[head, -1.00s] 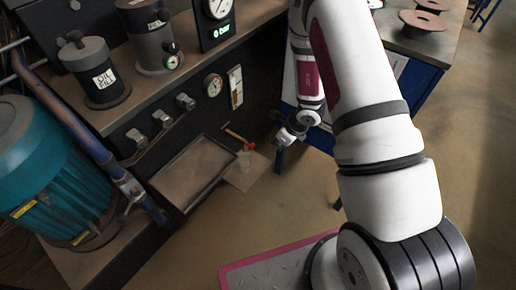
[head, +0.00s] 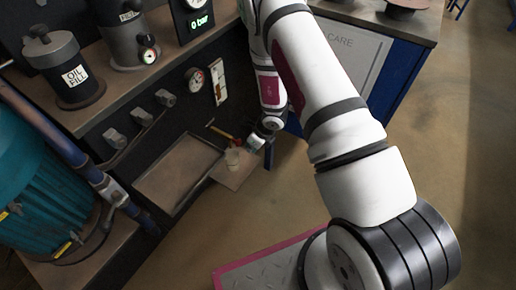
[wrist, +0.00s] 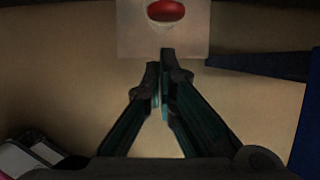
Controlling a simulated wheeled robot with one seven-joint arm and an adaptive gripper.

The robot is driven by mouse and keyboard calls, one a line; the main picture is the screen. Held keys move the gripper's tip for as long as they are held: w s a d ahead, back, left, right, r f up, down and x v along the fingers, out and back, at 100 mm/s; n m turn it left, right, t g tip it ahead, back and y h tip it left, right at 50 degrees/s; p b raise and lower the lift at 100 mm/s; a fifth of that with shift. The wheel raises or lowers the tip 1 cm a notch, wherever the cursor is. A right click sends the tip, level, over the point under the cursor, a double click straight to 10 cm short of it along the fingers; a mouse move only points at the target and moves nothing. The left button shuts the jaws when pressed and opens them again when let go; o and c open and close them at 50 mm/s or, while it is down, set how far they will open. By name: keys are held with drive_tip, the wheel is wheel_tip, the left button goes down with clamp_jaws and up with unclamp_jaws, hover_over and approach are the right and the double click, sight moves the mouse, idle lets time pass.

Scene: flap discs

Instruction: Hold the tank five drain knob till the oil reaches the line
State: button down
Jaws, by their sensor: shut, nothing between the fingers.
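A red drain knob (head: 223,133) sticks out low on the dark front panel in the head view. I see no label reading tank five.
A pale cup (head: 233,157) stands on a small plate (head: 237,174) below the knob. A shallow tray (head: 180,172) sits left of it. Knobs (head: 141,118) line the panel. A blue cabinet (head: 400,60) stands to the right. Floor in front is clear.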

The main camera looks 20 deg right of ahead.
drive_tip(key=shift+w+a, duration=0.6)
drive_tip(key=shift+w, duration=0.2)
